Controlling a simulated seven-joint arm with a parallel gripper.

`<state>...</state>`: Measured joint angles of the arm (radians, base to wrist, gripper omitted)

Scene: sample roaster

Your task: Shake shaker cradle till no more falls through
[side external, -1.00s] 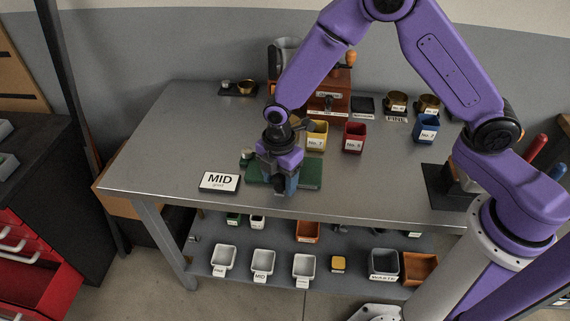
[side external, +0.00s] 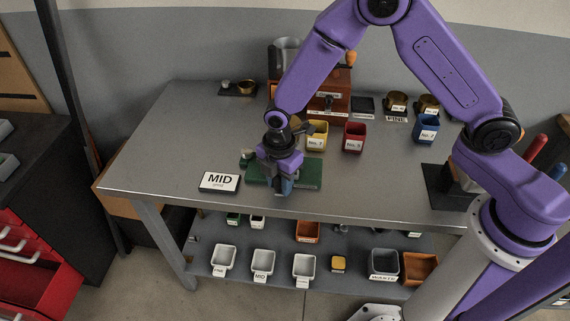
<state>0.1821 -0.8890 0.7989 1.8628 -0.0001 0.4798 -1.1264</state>
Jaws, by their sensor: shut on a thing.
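My gripper (side external: 284,178) points down over the green base (side external: 309,174) near the front edge of the table. It is shut on a small blue-grey thing, likely the shaker cradle, which sits at or just above the green base. My wrist and fingers hide most of it, so I cannot see its contents or whether anything falls through. A small pale green-topped piece (side external: 246,154) stands at the left rear of the green base. A "MID" card (side external: 219,182) lies to the left of the base.
A yellow bin (side external: 317,136), a red bin (side external: 354,138) and a blue bin (side external: 426,128) stand behind and to the right. A wooden grinder (side external: 330,100) is at the back. A lower shelf holds white trays (side external: 263,262) and a grey waste bin (side external: 383,264).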

